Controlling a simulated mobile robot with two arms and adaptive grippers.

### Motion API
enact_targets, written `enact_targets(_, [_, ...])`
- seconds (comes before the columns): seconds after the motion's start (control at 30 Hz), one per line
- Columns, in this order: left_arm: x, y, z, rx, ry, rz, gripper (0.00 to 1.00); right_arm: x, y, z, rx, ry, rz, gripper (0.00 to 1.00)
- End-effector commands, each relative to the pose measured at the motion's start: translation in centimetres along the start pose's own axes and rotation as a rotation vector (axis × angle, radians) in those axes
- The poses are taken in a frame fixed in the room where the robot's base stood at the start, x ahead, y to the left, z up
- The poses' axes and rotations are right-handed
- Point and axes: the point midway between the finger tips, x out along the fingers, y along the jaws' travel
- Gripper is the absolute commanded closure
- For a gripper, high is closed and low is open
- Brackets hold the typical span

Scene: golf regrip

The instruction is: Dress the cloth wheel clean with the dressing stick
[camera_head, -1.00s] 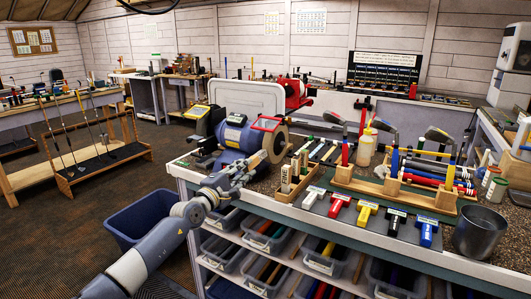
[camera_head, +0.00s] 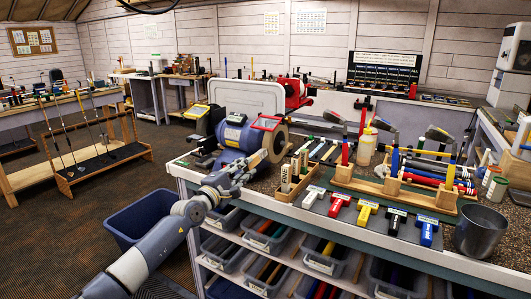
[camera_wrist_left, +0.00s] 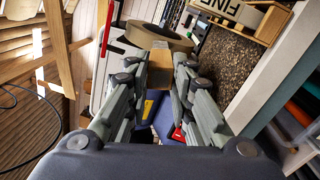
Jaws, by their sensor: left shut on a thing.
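The cloth wheel (camera_head: 276,143) is a tan disc on the right end of the blue buffing machine (camera_head: 238,138), at the bench's left end. My left gripper (camera_head: 246,170) is just in front of and left of the wheel, shut on the tan dressing stick (camera_head: 258,159). In the left wrist view the stick (camera_wrist_left: 159,68) lies between the two fingers, its far end pointing at the wheel (camera_wrist_left: 158,36). The stick's end is at or very near the wheel's rim; I cannot tell whether they touch. The fingers hide part of the stick. My right gripper is not in view.
A small wooden rack (camera_head: 295,182) of upright sticks stands right of the wheel. Coloured T-handled tools (camera_head: 340,204) line the bench's front edge. A wooden club stand (camera_head: 378,186) is behind them. A blue bin (camera_head: 140,218) sits on the floor at left.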

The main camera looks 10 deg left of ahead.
Motion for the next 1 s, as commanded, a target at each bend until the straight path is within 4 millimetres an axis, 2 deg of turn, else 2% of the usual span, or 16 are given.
enact_targets(1.0, [0.65,-0.06,-0.02,0.0,0.0,0.001,1.0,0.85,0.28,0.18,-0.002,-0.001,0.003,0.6])
